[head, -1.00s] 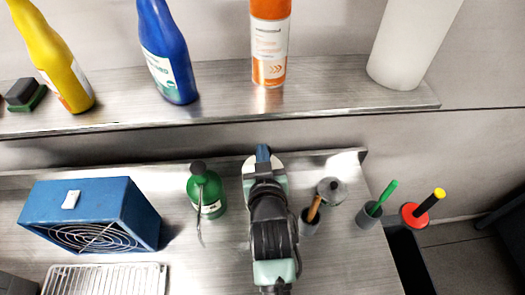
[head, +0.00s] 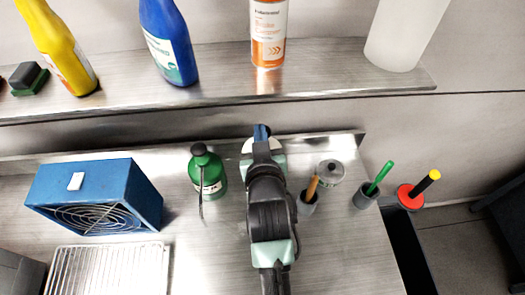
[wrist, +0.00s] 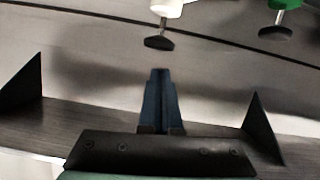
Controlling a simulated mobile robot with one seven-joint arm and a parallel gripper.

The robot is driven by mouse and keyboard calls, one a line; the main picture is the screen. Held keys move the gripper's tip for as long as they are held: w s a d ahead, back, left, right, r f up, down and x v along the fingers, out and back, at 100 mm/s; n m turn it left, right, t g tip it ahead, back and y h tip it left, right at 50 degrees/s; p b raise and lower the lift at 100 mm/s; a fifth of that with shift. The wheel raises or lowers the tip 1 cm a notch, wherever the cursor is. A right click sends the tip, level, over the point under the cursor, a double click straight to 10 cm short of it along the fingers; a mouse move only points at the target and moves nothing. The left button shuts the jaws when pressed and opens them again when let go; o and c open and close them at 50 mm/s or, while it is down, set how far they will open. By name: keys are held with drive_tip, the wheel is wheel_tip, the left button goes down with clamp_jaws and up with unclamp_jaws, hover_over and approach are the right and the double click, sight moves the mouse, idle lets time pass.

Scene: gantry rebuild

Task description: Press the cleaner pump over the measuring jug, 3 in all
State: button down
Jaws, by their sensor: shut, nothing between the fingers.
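A white pump bottle is largely hidden behind my gripper in the head view, where only a pale rim (head: 247,146) shows. In the wrist view its white body (wrist: 168,9) and black pump head (wrist: 158,42) hang from the top edge. A green pump bottle (head: 212,180) with a black top and thin spout stands to its left; it also shows in the wrist view (wrist: 283,4). I cannot tell which one is the cleaner. My gripper (head: 262,131) is shut and empty. In the wrist view its blue fingertips (wrist: 160,72) point at the white bottle's pump head, with a gap in the picture. I cannot make out a measuring jug.
A blue fan box (head: 97,193) and wire rack (head: 108,268) are at left. A lidded metal pot (head: 331,172), grey cups with a wooden handle (head: 312,188) and a green handle (head: 380,177), and a red-based tool (head: 411,196) are right. A shelf (head: 330,85) with bottles overhangs behind.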

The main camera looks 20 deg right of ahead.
drive_tip(key=b+v, duration=0.2)
drive_tip(key=v, duration=0.6)
idle(0.8)
